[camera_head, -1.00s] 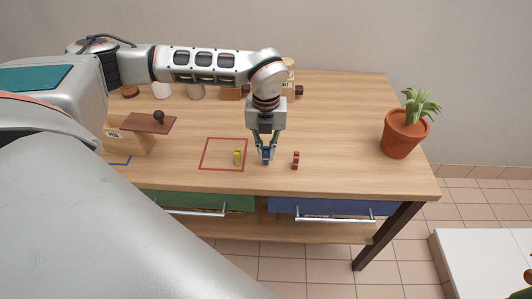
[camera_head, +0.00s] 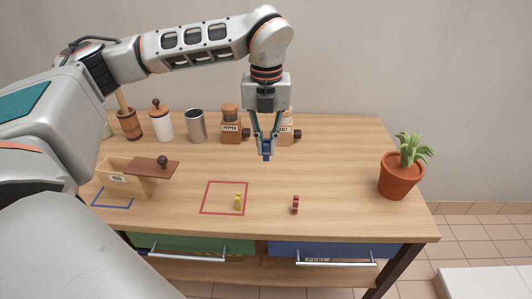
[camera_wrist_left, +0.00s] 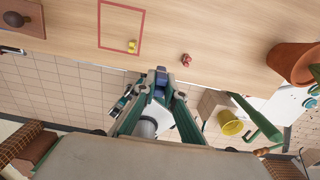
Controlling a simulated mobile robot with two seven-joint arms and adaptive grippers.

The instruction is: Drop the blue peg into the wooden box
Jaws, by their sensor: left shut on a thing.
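My left gripper (camera_head: 266,152) is shut on the blue peg (camera_head: 267,156) and holds it up in the air above the table. The blue peg also shows between the fingertips in the left wrist view (camera_wrist_left: 160,78). The wooden box (camera_head: 124,178) stands at the left of the table. My right gripper is not in view.
A yellow peg (camera_head: 238,202) stands inside a red square outline (camera_head: 207,212). A red peg (camera_head: 295,204) stands right of it. A potted plant (camera_head: 400,178) is at the right edge. Several jars and the pepper box (camera_head: 233,133) line the back. A blue outline (camera_head: 98,205) lies before the wooden box.

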